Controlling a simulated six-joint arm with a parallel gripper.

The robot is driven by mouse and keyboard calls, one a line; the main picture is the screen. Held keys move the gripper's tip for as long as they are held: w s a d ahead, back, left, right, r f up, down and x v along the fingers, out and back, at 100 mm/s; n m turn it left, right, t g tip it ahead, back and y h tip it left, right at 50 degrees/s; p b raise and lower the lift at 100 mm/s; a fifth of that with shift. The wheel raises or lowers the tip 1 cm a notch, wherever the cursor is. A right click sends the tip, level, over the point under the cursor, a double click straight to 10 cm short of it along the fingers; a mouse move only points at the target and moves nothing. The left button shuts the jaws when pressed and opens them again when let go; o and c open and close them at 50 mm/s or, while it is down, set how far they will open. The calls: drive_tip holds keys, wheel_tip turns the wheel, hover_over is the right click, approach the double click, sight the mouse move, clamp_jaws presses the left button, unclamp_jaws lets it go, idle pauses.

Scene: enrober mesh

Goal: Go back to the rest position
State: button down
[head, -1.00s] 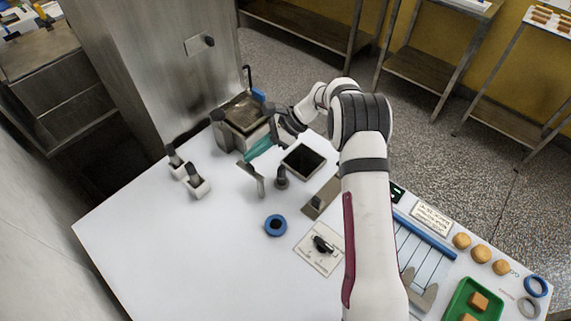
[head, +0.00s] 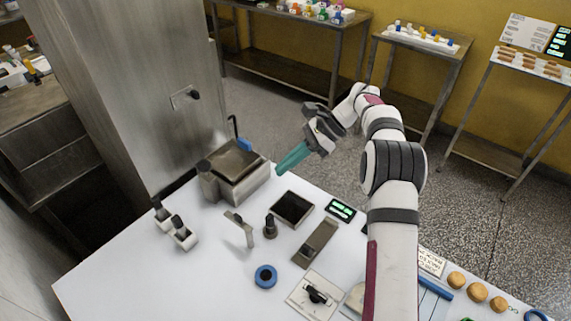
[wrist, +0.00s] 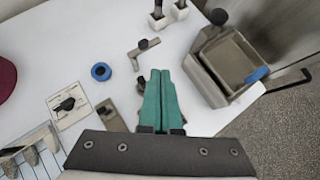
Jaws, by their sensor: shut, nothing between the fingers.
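My gripper (head: 292,158), with teal fingers, is raised above the back edge of the white table (head: 110,275). It is right of the steel machine (head: 238,172) and behind the square dark tray (head: 293,208). Its fingers are together, with nothing between them; in the wrist view the teal fingers (wrist: 161,95) lie side by side. The gripper touches nothing that I can see. The fingers hide part of the table below them in the wrist view.
On the table are a blue ring (head: 265,276), a knob plate (head: 316,296), a grey block (head: 317,243), a small upright post (head: 270,226), a metal bracket (head: 240,228) and two white holders (head: 183,237). A steel column (head: 115,80) stands at left. Racks stand behind.

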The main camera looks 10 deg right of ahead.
idle(0.3)
drive_tip(key=s+a+r+n+h, duration=0.1)
drive_tip(key=s+r+n+h, duration=0.2)
drive_tip(key=s, duration=0.5)
drive_tip(key=s+a+r+n+h, duration=0.1)
drive_tip(key=s+r+n, duration=0.1)
drive_tip(key=s+r, duration=0.55)
drive_tip(key=s+d+f+n+h, duration=0.1)
drive_tip(key=s+f+n+h, duration=0.1)
drive_tip(key=s, duration=0.8)
drive_tip(key=s+d+f+n+t+h, duration=0.1)
drive_tip(key=s+f+n, duration=0.3)
drive_tip(key=s, duration=0.7)
drive_tip(key=shift+s+f+h, duration=0.3)
drive_tip(key=shift+f+h, duration=0.1)
drive_tip(key=shift+f, duration=0.2)
